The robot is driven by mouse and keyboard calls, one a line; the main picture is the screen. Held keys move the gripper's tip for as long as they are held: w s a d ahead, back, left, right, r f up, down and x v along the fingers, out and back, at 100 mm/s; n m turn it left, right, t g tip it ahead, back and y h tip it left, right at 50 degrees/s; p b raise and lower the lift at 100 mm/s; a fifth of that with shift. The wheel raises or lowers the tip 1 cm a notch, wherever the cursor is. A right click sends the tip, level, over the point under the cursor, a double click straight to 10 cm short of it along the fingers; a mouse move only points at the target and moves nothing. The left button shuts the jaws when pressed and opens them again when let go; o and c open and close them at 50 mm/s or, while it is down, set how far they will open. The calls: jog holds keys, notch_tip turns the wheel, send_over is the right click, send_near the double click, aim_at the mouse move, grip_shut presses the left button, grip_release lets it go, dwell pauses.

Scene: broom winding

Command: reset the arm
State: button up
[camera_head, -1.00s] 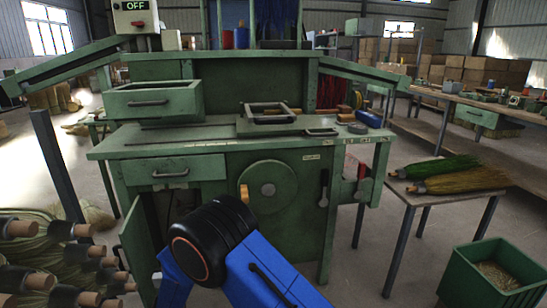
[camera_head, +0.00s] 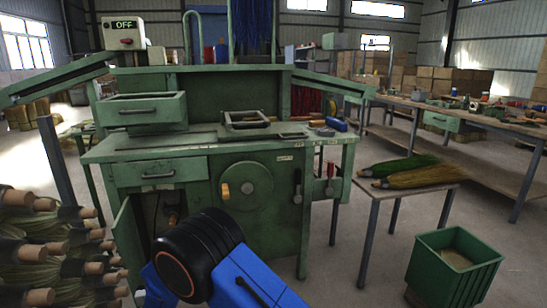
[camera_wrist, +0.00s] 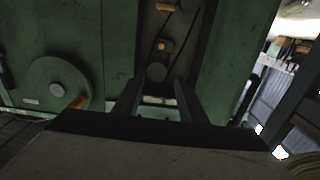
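My arm shows in the head view as a black joint and blue links at the lower middle, in front of the green winding machine (camera_head: 283,225). My gripper is hidden in the head view. In the wrist view my gripper (camera_wrist: 157,92) has its two dark fingers apart with nothing between them. The fingers point toward the open lower cabinet of the machine, where a pulley (camera_wrist: 157,71) and a belt show.
An open cabinet door (camera_head: 131,245) stands left of my arm. Brooms (camera_head: 50,245) are stacked at the lower left. Two brooms (camera_head: 415,178) lie on a side table at the right. A green bin (camera_head: 440,285) stands on the floor. The display box (camera_head: 124,33) reads OFF.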

jog(key=w+d+r+g+y, duration=0.1)
jog(key=w+d+r+g, duration=0.1)
jog(key=w+d+r, duration=0.4)
jog(key=w+d+r+g, duration=0.1)
jog(key=w+d+r, duration=0.1)
jog(key=d+r, duration=0.8)
jog(key=s+d+r+g, duration=0.25)
jog(key=d+r, duration=0.35)
jog(key=d, duration=0.4)
jog(key=s+d+r+g, duration=0.1)
jog(key=s+d+r, duration=0.3)
jog(key=d, duration=0.5)
jog(key=s+d+r+g+h, duration=0.1)
jog(key=s+d+r, duration=0.1)
jog(key=s+d, duration=0.7)
jog(key=s+d+r+g+h, duration=0.1)
jog(key=s+d+r+g, duration=0.1)
jog(key=s+d, duration=0.7)
jog(key=s+d+f+m+g+h, duration=0.1)
jog(key=s+d+f, duration=0.1)
jog(key=s+d, duration=0.6)
jog(key=s+d+f+m+g+h, duration=0.1)
jog(key=s+d+f+g+h, duration=0.1)
jog(key=s+d, duration=0.7)
jog(key=s+f, duration=0.1)
jog(key=s, duration=0.3)
jog(key=shift+s+d+f+m, duration=0.15)
jog(key=shift+f+m, duration=0.15)
